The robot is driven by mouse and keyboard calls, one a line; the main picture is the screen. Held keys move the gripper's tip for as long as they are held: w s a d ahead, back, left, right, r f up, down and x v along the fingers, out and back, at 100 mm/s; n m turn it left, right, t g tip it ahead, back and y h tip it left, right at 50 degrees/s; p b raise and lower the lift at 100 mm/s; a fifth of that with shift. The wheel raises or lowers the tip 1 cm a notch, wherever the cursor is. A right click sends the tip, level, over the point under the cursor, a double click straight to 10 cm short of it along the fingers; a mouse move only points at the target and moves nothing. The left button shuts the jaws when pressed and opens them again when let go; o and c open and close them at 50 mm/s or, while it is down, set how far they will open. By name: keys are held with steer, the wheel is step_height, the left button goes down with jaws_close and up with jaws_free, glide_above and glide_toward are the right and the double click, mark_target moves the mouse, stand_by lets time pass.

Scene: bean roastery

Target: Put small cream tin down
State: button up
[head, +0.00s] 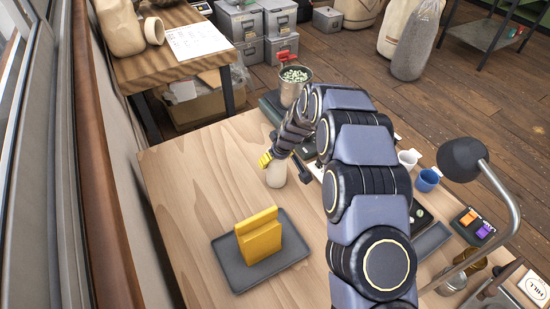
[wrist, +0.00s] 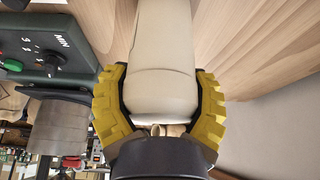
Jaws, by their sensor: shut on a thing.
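The small cream tin (head: 276,176) is upright over the wooden table, left of my arm in the head view. My gripper (head: 266,160) is shut on it, with a yellow finger showing at its upper part. In the wrist view the cream tin (wrist: 163,45) lies between the two curved yellow fingers of my gripper (wrist: 160,76), which close around it from both sides. The far end of the tin runs out of the wrist picture. I cannot tell whether its base touches the table.
A dark tray (head: 236,277) with a yellow block-like holder (head: 259,238) lies nearer. A machine with a bean-filled metal hopper (head: 294,75) stands behind. White (head: 408,158) and blue (head: 428,180) cups stand right of my arm. The table's left part (head: 190,185) is clear.

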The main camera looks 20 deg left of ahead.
steer(key=o, duration=1.2)
steer(key=shift+f, duration=0.1)
steer(key=v, duration=1.2)
